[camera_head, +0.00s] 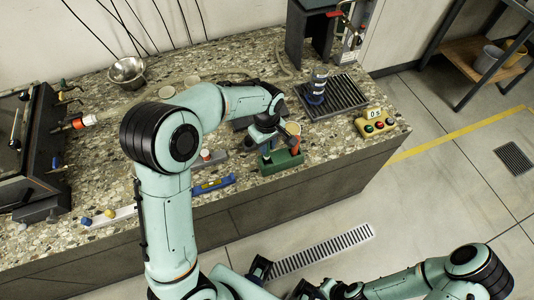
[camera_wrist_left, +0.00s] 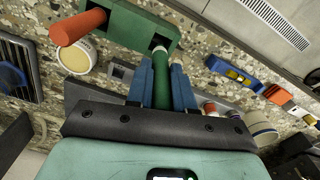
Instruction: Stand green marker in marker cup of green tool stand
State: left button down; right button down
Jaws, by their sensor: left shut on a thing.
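The green tool stand (camera_head: 284,163) is near the front edge of the counter in the head view. In the left wrist view the stand (camera_wrist_left: 125,22) lies at the top, with a red-orange handle (camera_wrist_left: 82,27) and a dark square opening. My left gripper (camera_head: 262,143) is shut on the green marker (camera_wrist_left: 161,88), which lies between its blue fingers (camera_wrist_left: 161,75). The marker's pale end is right by the square opening; I cannot tell whether it is inside. My right gripper (camera_head: 302,288) is low at the bottom of the head view, away from the counter; its jaws are unclear.
A blue level (camera_head: 213,184) lies left of the stand. A round tub (camera_wrist_left: 74,58) stands close beside the stand. A dark grate (camera_head: 332,97) and a yellow button box (camera_head: 375,124) are to the right. A metal bowl (camera_head: 127,72) is at the back left.

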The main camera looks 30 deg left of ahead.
pick_arm(q)
jog(key=shift+f, duration=2.65)
jog(key=shift+f, duration=0.15)
jog(key=c, duration=1)
grip_release()
jog(key=r, duration=1.3)
jog(key=shift+s+r+p, duration=0.2)
jog(key=shift+s+p, duration=0.1)
jog(key=shift+s, duration=0.05)
